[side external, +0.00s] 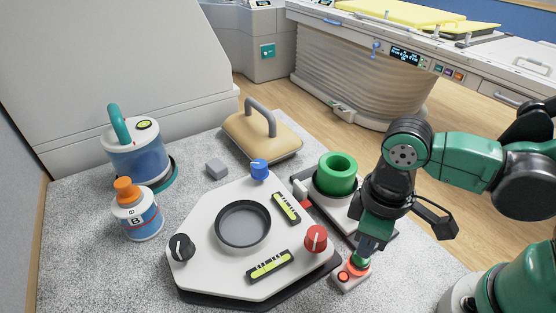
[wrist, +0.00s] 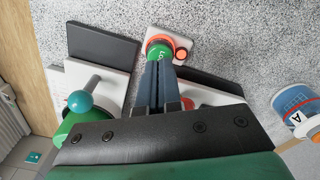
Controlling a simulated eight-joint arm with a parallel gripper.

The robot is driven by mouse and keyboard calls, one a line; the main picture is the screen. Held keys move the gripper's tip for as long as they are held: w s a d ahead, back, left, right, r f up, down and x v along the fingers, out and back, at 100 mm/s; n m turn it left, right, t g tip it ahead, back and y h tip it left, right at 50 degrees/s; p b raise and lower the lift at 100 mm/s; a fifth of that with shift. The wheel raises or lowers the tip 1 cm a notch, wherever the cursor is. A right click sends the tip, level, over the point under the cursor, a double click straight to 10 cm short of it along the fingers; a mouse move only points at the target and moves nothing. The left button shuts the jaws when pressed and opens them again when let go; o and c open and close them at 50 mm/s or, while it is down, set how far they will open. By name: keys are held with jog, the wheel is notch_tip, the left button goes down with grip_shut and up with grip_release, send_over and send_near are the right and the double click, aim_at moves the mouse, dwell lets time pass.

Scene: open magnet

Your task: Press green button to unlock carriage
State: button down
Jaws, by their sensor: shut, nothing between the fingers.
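The green button (side external: 363,261) sits in an orange ring on a small pale plate in the side external view, with a small red button beside it. The wrist view shows the green button (wrist: 162,49) with white lettering, partly hidden behind my fingertips. My gripper (side external: 370,249) is shut and empty, pointing down at the green button. Its fingertips (wrist: 160,68) overlap the button's edge in the wrist view; I cannot tell whether they touch it. A green ring-shaped cylinder (side external: 337,170) stands on a pale base behind my gripper; I cannot tell for sure whether this is the carriage.
A white platform (side external: 205,245) with knobs and levels lies left of my gripper. Bottle A (wrist: 296,108) is at the wrist view's right.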

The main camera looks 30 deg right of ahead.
jog(key=shift+f, duration=0.85)
dwell(0.3)
jog(key=shift+r, duration=3.55)
jog(key=w+d+r+m+t, duration=0.2)
jog(key=w+d+m+t, duration=0.4)
jog(key=w+d+t, duration=0.1)
jog(key=shift+w+d+r, duration=0.15)
jog(key=shift+w+d, duration=0.45)
jog(key=shift+d, duration=0.65)
